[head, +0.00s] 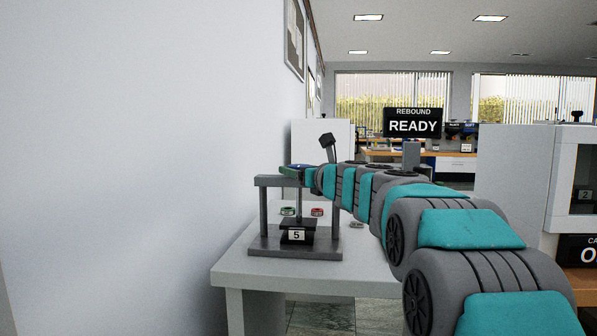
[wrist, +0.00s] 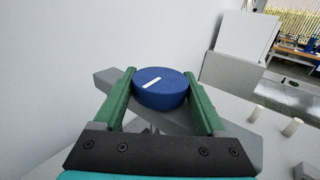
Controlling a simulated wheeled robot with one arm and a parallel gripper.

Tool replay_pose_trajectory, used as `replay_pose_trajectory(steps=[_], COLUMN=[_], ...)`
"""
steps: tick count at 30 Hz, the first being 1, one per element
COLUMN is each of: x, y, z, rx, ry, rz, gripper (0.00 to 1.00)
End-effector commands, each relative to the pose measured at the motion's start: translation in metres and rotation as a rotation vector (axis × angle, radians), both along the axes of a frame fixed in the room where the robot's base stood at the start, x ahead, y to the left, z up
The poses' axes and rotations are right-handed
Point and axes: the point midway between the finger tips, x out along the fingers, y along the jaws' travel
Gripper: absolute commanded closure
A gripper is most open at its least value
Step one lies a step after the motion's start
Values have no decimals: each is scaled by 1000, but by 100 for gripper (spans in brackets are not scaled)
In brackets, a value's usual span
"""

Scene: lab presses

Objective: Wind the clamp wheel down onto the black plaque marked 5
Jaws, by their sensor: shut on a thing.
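The clamp wheel is a blue disc (wrist: 161,88) with a white line on its top, in the wrist view. The green fingers of my gripper (wrist: 163,98) are shut on it, one on each side. In the head view my gripper (head: 298,170) is at the top of the grey press frame (head: 264,215). A screw runs down from the crossbar to a dark block. The black plaque marked 5 (head: 296,236) stands at the press base under the screw. From here I cannot tell whether the screw's foot touches it.
The press stands on a grey table (head: 240,278) close to the white wall. A green ring (head: 288,211) and a red ring (head: 317,212) lie behind it. A sign reading REBOUND READY (head: 412,123) stands beyond my arm. A grey cabinet (head: 515,175) is at right.

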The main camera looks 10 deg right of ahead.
Motion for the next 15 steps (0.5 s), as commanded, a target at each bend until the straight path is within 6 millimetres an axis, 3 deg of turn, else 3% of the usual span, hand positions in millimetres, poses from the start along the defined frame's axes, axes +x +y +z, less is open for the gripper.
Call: replay_pose_trajectory(steps=[15], x=[-1], y=[1], z=[0], rx=[1], ry=[-1], rz=[-160], gripper=[82])
